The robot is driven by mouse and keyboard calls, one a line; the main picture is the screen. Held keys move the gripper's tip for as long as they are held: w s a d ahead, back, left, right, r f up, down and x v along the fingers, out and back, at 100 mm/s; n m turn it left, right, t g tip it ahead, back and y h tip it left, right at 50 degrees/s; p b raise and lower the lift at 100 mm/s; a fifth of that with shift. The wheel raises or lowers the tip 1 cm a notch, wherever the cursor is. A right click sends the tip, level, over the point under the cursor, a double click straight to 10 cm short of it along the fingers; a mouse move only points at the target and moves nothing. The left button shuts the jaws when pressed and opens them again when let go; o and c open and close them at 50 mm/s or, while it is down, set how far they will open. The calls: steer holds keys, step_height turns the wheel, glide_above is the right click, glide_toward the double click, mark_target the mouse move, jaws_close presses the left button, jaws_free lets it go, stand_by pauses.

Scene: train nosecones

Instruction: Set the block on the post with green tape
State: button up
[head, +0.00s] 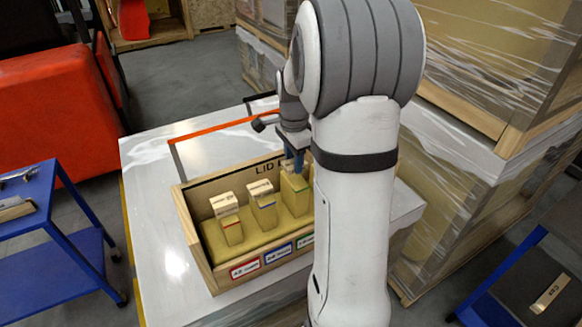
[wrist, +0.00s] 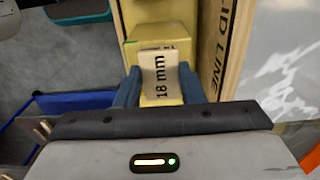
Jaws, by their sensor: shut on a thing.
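My gripper (wrist: 159,80) is shut on a pale block (wrist: 160,70) marked "18 mm", with a blue finger on each side. In the head view my gripper (head: 293,158) is at the top of the post with green tape (head: 295,197), the rightmost visible yellow post. The held block is mostly hidden there by the fingers, and I cannot tell whether it touches the post. The post with red tape (head: 232,229) and the post with blue tape (head: 265,213) each carry a pale block on top.
The posts stand in a wooden box (head: 190,232) with red, blue and green labels, on a pale worktop (head: 150,165). My arm hides the box's right part. A blue cart (head: 75,253) stands at left, and wrapped wooden crates (head: 490,60) stand at right.

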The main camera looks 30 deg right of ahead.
steer(key=shift+s+a+f, duration=0.1)
steer(key=shift+f, duration=1.55)
steer(key=shift+f, duration=0.1)
steer(key=o, duration=1)
steer(key=shift+c, duration=0.2)
